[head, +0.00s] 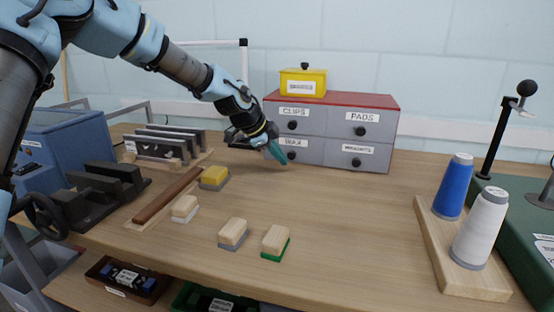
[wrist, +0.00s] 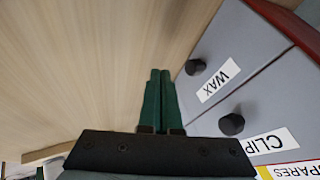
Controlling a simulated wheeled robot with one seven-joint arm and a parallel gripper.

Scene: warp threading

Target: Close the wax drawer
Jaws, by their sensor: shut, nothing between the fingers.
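The wax drawer (head: 285,152) is the lower left drawer of a small grey cabinet with a red top (head: 345,98). Its dark round knob and WAX label also show in the wrist view, where the drawer front (wrist: 207,62) is to the right of the fingers. The front looks about flush with the clips drawer (head: 290,122) above it; a small gap cannot be told. In the wrist view the fingertips (wrist: 160,73) lie together, just left of the knob.
A yellow box (head: 303,82) stands on the cabinet. Wooden-topped blocks (head: 233,232) and a brown bar (head: 168,197) lie at front left. Blue (head: 454,187) and white spools (head: 480,229) stand on a board at right. The table in front of the drawers is clear.

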